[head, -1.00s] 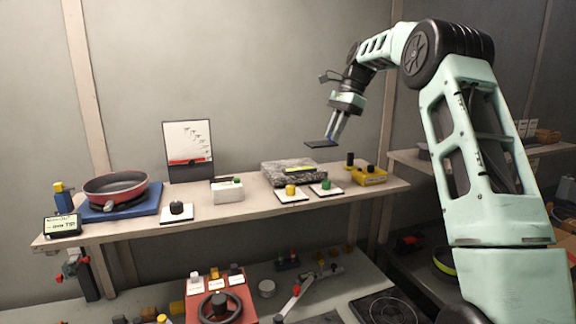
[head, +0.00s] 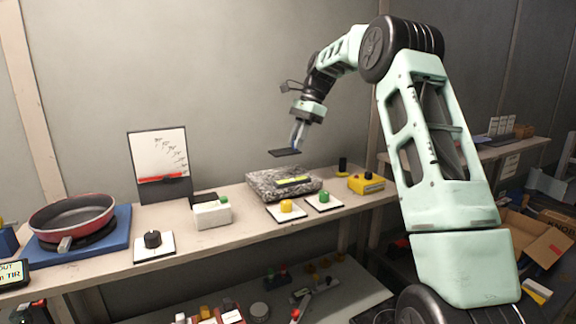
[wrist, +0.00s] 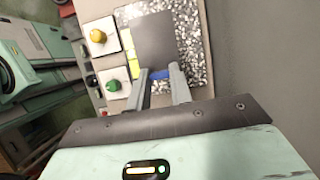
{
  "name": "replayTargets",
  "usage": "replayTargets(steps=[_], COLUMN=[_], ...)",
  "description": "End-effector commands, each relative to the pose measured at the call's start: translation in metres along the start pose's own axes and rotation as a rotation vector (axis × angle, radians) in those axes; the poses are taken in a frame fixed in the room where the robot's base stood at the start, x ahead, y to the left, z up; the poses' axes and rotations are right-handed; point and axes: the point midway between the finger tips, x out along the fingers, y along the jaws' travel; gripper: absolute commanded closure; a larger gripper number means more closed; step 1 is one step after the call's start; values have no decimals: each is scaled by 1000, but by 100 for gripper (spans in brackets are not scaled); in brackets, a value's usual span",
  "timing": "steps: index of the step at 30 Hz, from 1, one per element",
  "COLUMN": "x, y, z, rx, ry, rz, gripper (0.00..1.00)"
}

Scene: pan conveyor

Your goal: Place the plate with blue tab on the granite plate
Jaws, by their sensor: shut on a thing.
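The dark plate (head: 285,152) is held by my gripper (head: 297,143) in the air above the granite plate (head: 262,187). In the wrist view the dark plate (wrist: 153,40) reaches out from the fingers, with its blue tab (wrist: 160,74) between the fingertips (wrist: 160,76). My gripper is shut on that tab. The granite plate is a speckled grey slab on the shelf with a yellow-green strip on its front edge. It also shows in the wrist view (wrist: 190,30), partly hidden behind the held plate. A gap shows between plate and slab in the head view.
A yellow button (head: 286,206) and a green button (head: 324,197) on white plates sit in front of the granite. A yellow box (head: 366,184) stands to its right. A white block (head: 212,214) and a red pan (head: 72,217) are to its left.

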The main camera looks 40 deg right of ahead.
Motion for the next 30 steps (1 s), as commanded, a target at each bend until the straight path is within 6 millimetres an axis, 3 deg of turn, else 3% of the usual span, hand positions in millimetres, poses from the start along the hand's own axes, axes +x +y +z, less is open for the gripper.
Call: replayTargets(steps=[15, 27, 28, 30], x=[60, 67, 68, 67], y=[0, 0, 0, 0], z=[-24, -27, -27, -27], rx=[-1, -2, -2, -2], ry=[-3, -1, -1, -1], rz=[3, 0, 0, 0], gripper=[100, 100, 76, 57])
